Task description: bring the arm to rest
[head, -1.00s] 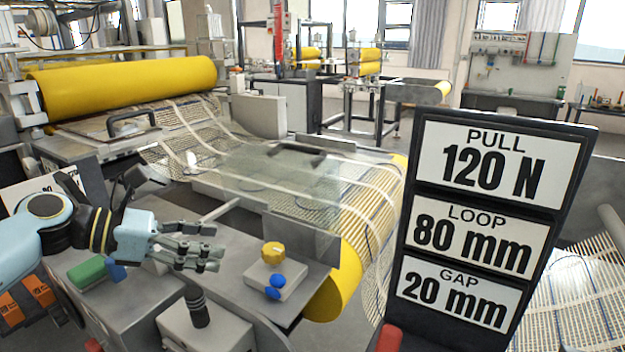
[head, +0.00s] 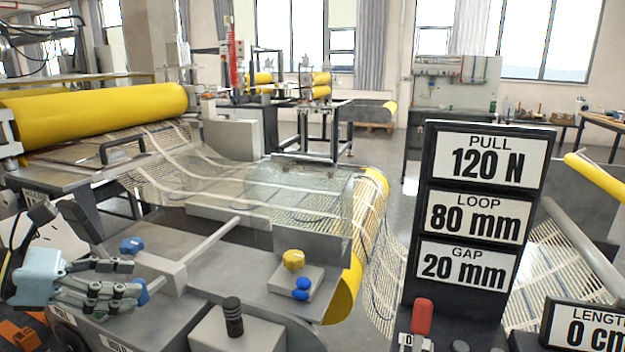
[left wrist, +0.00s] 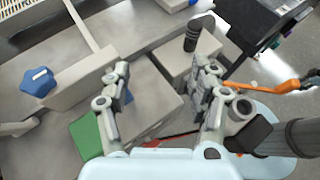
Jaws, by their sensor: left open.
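My left gripper (head: 132,278) is at the lower left of the head view, above the near left part of the grey machine bench (head: 190,272). Its jointed fingers are spread apart with nothing between them. In the left wrist view the open fingers (left wrist: 163,78) frame bare grey surfaces. A green block (left wrist: 88,138) lies beside the left finger there. A black-gripped lever (left wrist: 192,36) stands beyond the fingers, and in the head view the lever (head: 233,316) is right of my gripper. My right gripper is not in view.
A blue knob (head: 132,245) is near my left fingers. Mesh (head: 235,190) runs from the yellow roller (head: 100,115) across the bench. A sign panel (head: 480,205) stands right. Grey floor lies behind.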

